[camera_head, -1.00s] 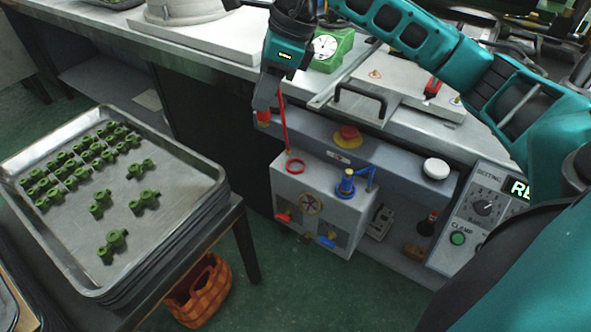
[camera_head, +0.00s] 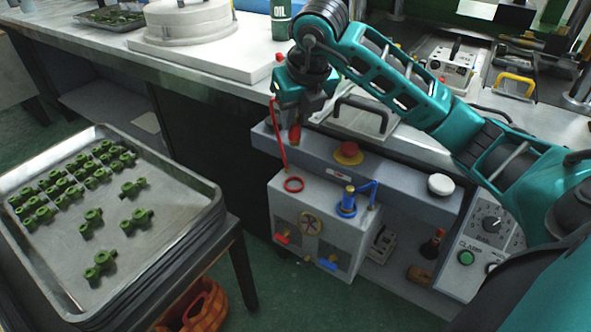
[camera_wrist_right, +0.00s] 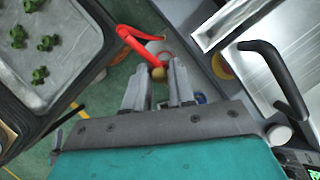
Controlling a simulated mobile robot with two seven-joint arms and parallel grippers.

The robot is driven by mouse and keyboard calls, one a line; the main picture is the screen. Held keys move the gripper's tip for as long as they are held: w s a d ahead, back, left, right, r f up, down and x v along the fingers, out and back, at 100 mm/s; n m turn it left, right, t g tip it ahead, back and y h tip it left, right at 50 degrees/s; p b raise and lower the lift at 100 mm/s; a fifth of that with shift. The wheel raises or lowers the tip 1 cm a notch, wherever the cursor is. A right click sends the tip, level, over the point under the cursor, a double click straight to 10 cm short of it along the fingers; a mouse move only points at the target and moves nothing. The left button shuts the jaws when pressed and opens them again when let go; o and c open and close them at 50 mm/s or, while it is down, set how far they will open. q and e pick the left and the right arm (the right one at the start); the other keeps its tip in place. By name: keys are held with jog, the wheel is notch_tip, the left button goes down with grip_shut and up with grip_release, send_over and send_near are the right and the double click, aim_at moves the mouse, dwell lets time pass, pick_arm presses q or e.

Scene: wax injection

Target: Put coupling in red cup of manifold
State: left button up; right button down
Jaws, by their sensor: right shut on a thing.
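My right gripper (camera_head: 292,122) points down in the head view, above the manifold (camera_head: 325,215), a light grey box with a round handwheel. A red coupling (camera_head: 295,136) shows at its fingertips, with a red hose (camera_head: 280,140) beside it. In the right wrist view the fingers (camera_wrist_right: 158,78) are closed around a small brass-coloured end (camera_wrist_right: 158,73), with the red hose (camera_wrist_right: 136,42) near it. The red cup (camera_head: 294,184) is a ring on the manifold's top, below and apart from the coupling. It is partly hidden in the wrist view. My left gripper is out of view.
A blue coupling (camera_head: 349,193) stands in the blue cup beside the red one. A red mushroom button (camera_head: 348,151) sits on the grey ledge behind. A metal tray (camera_head: 150,225) of green parts stands at the left. A control panel (camera_head: 488,230) is at the right.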

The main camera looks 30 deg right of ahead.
notch_tip(320, 180, down, 12)
jog(key=shift+r+b, duration=0.1)
jog(key=shift+b, duration=0.85)
jog(key=c, duration=1)
grip_release()
jog(key=shift+o, duration=0.2)
